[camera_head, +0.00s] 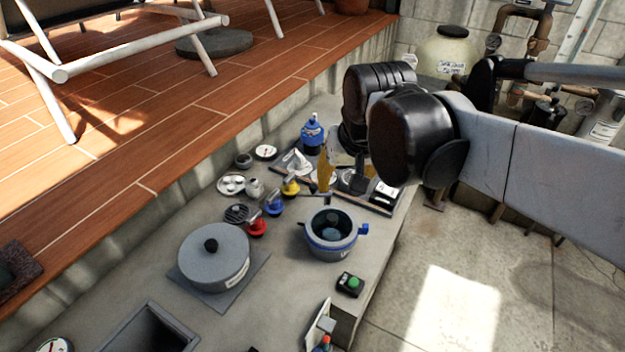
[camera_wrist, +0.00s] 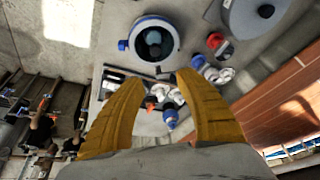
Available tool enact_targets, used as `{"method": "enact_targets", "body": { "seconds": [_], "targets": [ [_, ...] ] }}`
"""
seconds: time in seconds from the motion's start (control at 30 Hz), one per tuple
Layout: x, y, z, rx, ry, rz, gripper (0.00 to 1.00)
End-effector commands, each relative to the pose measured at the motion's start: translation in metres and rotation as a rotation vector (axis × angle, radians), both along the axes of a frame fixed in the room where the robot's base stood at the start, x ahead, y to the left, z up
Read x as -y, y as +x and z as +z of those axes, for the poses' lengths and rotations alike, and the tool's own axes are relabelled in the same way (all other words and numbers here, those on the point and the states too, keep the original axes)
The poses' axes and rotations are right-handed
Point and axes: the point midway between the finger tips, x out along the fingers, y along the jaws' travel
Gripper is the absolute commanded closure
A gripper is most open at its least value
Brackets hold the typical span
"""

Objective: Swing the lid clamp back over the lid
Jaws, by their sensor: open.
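A grey pot with a blue band (camera_head: 331,240) stands near the bench's front edge. Dark round shapes show inside its rim, and I cannot tell whether a clear lid covers them. A blue knob (camera_head: 363,229) sticks out at its right side, and a thin rod points left from its rim. I cannot tell which part is the lid clamp. The pot also shows in the wrist view (camera_wrist: 133,52), beyond my fingertips. My gripper (camera_wrist: 160,80) has its yellow fingers apart with nothing between them. In the head view it is behind the pot, apart from it.
A large grey round vessel with a black knob (camera_head: 213,258) stands left of the pot. Red (camera_head: 257,228), blue (camera_head: 273,205) and yellow (camera_head: 291,186) valves stand behind. A green-button box (camera_head: 350,284) sits in front. A blue-topped bottle (camera_head: 312,133) stands farther back.

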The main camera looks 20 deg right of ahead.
Motion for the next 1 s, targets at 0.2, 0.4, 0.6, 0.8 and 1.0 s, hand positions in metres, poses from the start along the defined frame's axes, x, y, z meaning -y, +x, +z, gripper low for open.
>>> {"method": "enact_targets", "body": {
  "seconds": [0.2,0.4,0.6,0.8,1.0],
  "targets": [
    [-0.005,0.078,0.003,-0.169,0.03,-0.101,0.59],
    [-0.01,0.132,-0.021,-0.303,0.04,-0.187,0.59],
    [-0.012,0.155,-0.04,-0.37,0.04,-0.232,0.59],
    [-0.012,0.157,-0.061,-0.379,0.041,-0.238,0.59],
    [-0.012,0.157,-0.101,-0.377,0.04,-0.237,0.59]
  ]
}}
